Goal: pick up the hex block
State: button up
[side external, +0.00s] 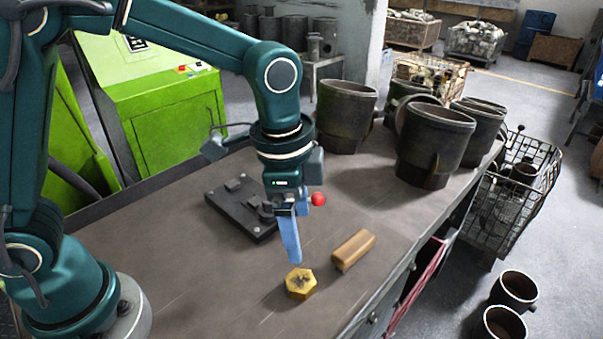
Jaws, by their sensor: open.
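The hex block (301,285) is a short, brass-yellow six-sided piece lying flat on the dark workbench (190,285), near its front edge. Its top face has dark marks around the middle. My gripper (294,255) points down with its blue fingers, and the tips appear just above and behind the hex block. It is open and holds nothing. The fingers overlap in this side view, so the gap between them is hidden. I cannot tell the exact height of the tips above the bench.
A copper-brown bar (353,250) lies close to the right of the hex block. A black fixture plate (240,209) sits behind my gripper, and a red knob (318,199) shows beside it. Large dark castings (435,145) stand at the back right. The bench's front left is clear.

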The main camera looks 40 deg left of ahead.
jog(key=g, duration=0.1)
send_over(300, 280)
jog(key=shift+m, duration=0.4)
notch_tip(300, 280, down, 5)
jog(key=shift+r, duration=0.1)
jog(key=shift+f, duration=2.2)
grip_shut()
jog(key=shift+r, duration=0.1)
